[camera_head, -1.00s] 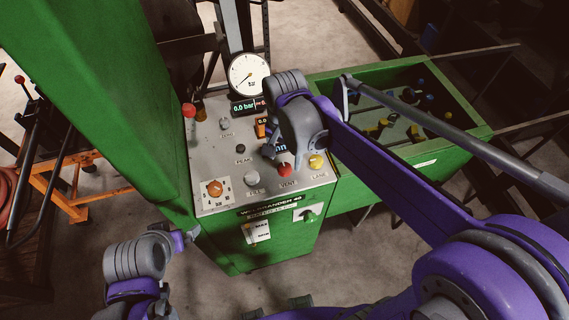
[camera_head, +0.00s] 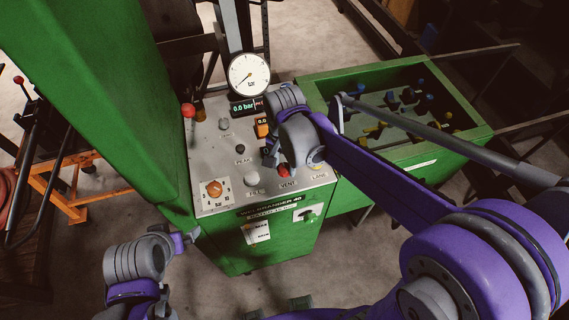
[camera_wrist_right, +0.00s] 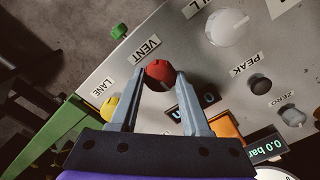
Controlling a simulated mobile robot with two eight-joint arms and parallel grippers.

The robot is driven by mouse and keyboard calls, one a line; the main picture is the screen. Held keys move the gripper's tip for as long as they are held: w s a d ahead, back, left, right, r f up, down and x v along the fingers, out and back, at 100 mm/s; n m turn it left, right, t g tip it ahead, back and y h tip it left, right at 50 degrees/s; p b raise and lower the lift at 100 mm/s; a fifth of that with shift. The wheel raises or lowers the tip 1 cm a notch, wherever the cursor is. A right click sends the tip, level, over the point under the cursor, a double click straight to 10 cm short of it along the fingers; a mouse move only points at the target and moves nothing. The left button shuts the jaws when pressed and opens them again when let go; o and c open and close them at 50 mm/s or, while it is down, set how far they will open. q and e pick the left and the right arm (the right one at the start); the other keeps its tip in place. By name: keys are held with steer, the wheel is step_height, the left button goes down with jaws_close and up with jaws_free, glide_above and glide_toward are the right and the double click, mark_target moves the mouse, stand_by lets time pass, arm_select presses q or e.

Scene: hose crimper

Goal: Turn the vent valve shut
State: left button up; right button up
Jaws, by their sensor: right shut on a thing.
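The red vent valve knob (camera_head: 284,170) sits on the grey control panel (camera_head: 215,150) of the green machine, above the VENT label. In the right wrist view the knob (camera_wrist_right: 160,72) lies between the fingertips of my right gripper (camera_wrist_right: 161,80), which is shut on it. In the head view my right gripper (camera_head: 272,158) reaches down over the panel and partly hides the knob. My left gripper (camera_head: 190,236) is at the lower left, beside the machine's front and away from the panel; its jaw opening is not clear.
A yellow knob (camera_wrist_right: 109,104) marked LANE and a white knob (camera_wrist_right: 227,27) stand close by. A green bin (camera_head: 455,150) with small parts stands right.

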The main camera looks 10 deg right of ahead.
jaws_close()
arm_select(q)
steer(key=shift+f, duration=0.1)
arm_select(e)
steer(key=n, duration=0.3)
steer(key=shift+b, duration=0.35)
steer(key=n+b, duration=0.1)
steer(key=n, duration=0.4)
steer(key=shift+n, duration=0.3)
steer(key=n, duration=0.4)
arm_select(q)
steer(key=f, duration=0.1)
steer(key=s+f, duration=0.1)
steer(key=f+b, duration=0.1)
steer(key=shift+s+f, duration=0.25)
steer(key=shift+f, duration=0.05)
arm_select(e)
steer(key=n, duration=0.5)
steer(key=shift+n, duration=0.3)
